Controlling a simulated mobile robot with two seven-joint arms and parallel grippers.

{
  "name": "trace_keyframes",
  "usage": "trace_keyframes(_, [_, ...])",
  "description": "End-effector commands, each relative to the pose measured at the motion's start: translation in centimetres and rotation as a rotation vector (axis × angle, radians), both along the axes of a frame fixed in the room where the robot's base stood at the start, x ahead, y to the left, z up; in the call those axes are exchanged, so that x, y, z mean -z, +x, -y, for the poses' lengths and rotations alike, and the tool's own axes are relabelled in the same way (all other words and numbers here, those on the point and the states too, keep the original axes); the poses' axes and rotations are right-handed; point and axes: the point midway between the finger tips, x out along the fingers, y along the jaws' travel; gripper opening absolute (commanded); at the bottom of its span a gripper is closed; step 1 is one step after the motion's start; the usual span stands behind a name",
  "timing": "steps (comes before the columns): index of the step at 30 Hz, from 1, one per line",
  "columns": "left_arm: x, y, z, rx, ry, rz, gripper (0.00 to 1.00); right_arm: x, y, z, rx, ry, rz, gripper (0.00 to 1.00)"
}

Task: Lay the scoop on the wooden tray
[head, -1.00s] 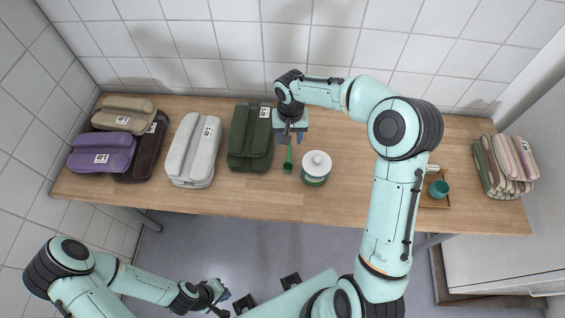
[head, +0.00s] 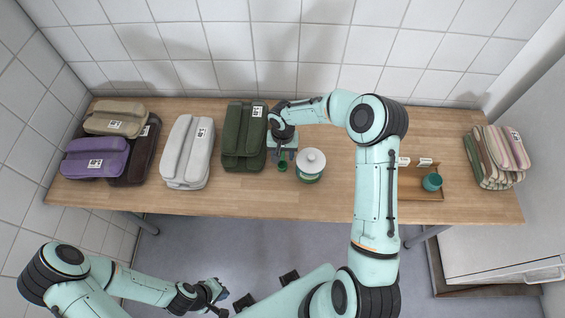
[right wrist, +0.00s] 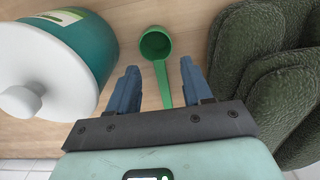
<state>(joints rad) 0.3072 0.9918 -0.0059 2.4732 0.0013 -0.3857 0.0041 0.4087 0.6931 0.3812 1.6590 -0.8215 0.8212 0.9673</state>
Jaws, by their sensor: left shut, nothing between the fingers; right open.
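The green scoop (head: 282,167) lies on the wooden table between the dark green folded towel and the lidded jar. In the right wrist view its round bowl (right wrist: 155,44) is beyond the fingertips and its handle runs back between the fingers. My right gripper (right wrist: 159,67) is open around the handle, one finger on each side; in the head view it (head: 283,155) partly hides the scoop. The wooden tray (head: 410,187) is at the table's right part, with a teal cup (head: 432,182) on it. My left gripper (head: 222,294) is shut and empty, in front of the table.
The white-lidded teal jar (head: 310,166) stands close right of the scoop. The dark green folded towel (head: 243,137) is close on its left. More folded towels lie at the left, and a striped stack (head: 496,157) at the far right. Table between jar and tray is clear, under my right arm.

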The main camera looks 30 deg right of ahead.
Motion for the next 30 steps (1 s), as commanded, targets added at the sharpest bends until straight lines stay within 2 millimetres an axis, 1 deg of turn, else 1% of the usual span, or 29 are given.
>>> trace_keyframes(1, [-0.1, 0.1, 0.0, 0.000, 0.000, 0.001, 0.00, 0.7, 0.0, 0.0, 0.002, 0.001, 0.000, 0.50])
trace_keyframes(4, [-0.1, 0.1, 0.0, 0.001, 0.000, 0.001, 0.00, 1.5, 0.0, 0.0, 0.001, 0.000, 0.000, 0.50])
trace_keyframes(11, [-0.1, 0.1, 0.0, 0.000, 0.000, 0.001, 0.00, 1.7, 0.0, 0.0, 0.001, 0.000, 0.002, 0.50])
trace_keyframes(12, [-0.1, 0.1, 0.0, 0.000, 0.000, 0.001, 0.00, 1.7, 0.0, 0.0, 0.001, 0.000, 0.002, 0.47])
trace_keyframes(14, [-0.1, 0.1, 0.0, 0.000, 0.000, 0.001, 0.00, 1.7, 0.0, 0.0, 0.001, 0.000, 0.002, 0.27])
trace_keyframes(15, [-0.1, 0.1, 0.0, 0.000, 0.000, 0.001, 0.00, 1.7, 0.0, 0.0, 0.001, 0.000, 0.002, 0.14])
trace_keyframes(16, [-0.1, 0.1, 0.0, 0.000, 0.000, 0.001, 0.00, 1.7, 0.0, 0.0, 0.001, 0.000, 0.002, 0.04])
trace_keyframes(17, [-0.1, 0.1, 0.0, 0.000, 0.000, 0.001, 0.00, 1.7, 0.0, 0.0, 0.001, 0.000, 0.002, 0.00])
trace_keyframes(26, [-0.1, 0.1, 0.0, 0.000, 0.000, 0.001, 0.00, 1.7, 0.0, 0.0, 0.001, 0.000, 0.002, 0.00])
trace_keyframes(30, [-0.1, 0.1, 0.0, 0.000, 0.000, 0.001, 0.00, 1.2, 0.1, 0.0, 0.001, -0.002, 0.003, 0.00])
